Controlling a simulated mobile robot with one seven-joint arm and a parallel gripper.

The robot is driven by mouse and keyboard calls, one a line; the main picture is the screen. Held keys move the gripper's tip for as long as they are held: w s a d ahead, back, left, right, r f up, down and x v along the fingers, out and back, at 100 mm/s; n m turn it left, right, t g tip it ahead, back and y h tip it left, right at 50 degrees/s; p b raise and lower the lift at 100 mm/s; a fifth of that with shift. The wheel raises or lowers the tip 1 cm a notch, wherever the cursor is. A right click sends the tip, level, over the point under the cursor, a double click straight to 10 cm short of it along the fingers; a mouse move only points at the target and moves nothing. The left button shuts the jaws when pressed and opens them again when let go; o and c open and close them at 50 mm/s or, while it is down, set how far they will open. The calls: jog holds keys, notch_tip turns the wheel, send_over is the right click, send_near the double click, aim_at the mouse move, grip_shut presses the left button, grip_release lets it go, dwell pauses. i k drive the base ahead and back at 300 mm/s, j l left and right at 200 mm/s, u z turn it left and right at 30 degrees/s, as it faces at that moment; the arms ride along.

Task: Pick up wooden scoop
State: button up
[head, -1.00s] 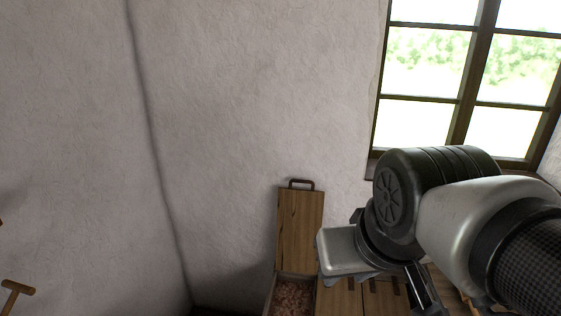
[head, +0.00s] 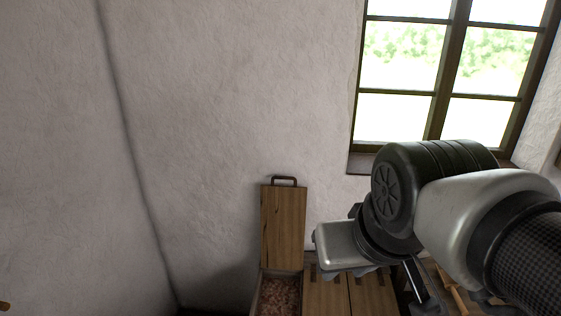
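I cannot make out a wooden scoop in the head view. My gripper (head: 352,272) hangs at the end of my arm, right of the middle. Its silver body shows, but its fingers are mostly hidden beneath it, so I cannot tell if it is open or holds anything. It appears just right of the raised wooden lid (head: 284,228) of a bin. The open bin holds reddish-brown loose bits (head: 279,298).
Closed wooden lids (head: 327,296) adjoin the open bin on the right, partly behind my arm. A dark-framed window (head: 437,75) is in the pale rough wall (head: 220,100). A wooden tip (head: 4,306) shows at the lower left edge.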

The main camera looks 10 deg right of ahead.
aim_at(450, 284)
jog(key=k+z, duration=0.1)
jog(key=z, duration=0.35)
jog(key=k+z, duration=0.1)
jog(key=z, duration=0.35)
jog(key=k+z, duration=0.1)
jog(key=z, duration=0.35)
jog(key=i+l+u, duration=0.3)
jog(key=l, duration=0.3)
jog(key=i+l+u, duration=0.15)
jog(key=k+l+z, duration=0.25)
jog(key=l+z, duration=0.25)
jog(key=i+j+u, duration=0.1)
jog(key=u, duration=0.4)
jog(key=i+l+u, duration=0.1)
jog(key=i+u, duration=0.2)
jog(key=u, duration=0.2)
